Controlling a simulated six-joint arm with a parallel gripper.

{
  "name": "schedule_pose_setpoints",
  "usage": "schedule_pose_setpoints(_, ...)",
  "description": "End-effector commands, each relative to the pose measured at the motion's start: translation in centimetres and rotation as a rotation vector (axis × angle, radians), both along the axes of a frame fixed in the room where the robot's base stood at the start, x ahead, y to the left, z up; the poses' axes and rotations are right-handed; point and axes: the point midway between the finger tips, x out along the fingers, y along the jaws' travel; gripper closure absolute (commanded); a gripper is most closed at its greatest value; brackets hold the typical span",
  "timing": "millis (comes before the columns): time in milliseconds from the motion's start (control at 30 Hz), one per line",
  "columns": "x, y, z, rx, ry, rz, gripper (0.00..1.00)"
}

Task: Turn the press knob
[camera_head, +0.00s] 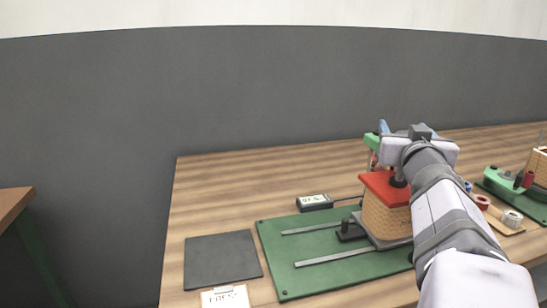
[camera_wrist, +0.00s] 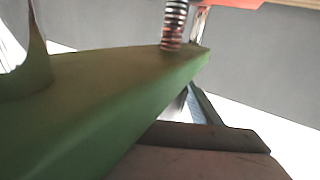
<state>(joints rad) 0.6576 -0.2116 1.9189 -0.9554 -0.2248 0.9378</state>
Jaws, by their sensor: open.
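The press has a green crossbeam (camera_head: 371,141), a red plate (camera_head: 383,186) and a tan wound coil block (camera_head: 384,216) under that plate. My gripper (camera_head: 384,129) is at the top of the press, by the crossbeam, with a blue finger part showing. It is open. I cannot make out the press knob in the head view; my gripper and arm cover that area. In the wrist view the green beam (camera_wrist: 110,100) fills the middle, with a threaded or coiled post (camera_wrist: 175,24) beyond it. A pale shape (camera_wrist: 18,38) at the upper left is too cropped to name.
The press stands on a green base plate (camera_head: 285,259) with metal rails. A dark mat (camera_head: 222,260) and a white label card (camera_head: 225,297) lie left.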

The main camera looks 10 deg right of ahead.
Motion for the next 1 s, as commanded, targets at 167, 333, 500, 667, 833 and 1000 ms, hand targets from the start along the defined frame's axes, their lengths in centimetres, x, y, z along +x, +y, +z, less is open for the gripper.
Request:
schedule_pose_setpoints(167,0.0,0.0,-0.7,-0.002,-0.001,-0.052,0.41)
schedule_pose_setpoints(333,-0.2,-0.2,-0.7,-0.001,0.0,-0.12,0.41)
schedule_pose_setpoints(500,-0.3,-0.5,-0.6,0.0,0.001,-0.205,0.41)
schedule_pose_setpoints(667,-0.6,-0.7,-0.2,0.003,0.002,-0.293,0.41)
schedule_pose_setpoints(833,-0.9,-1.1,0.1,0.005,0.002,-0.395,0.41)
schedule_pose_setpoints(1000,-1.3,-1.3,0.4,0.003,0.0,-0.503,0.41)
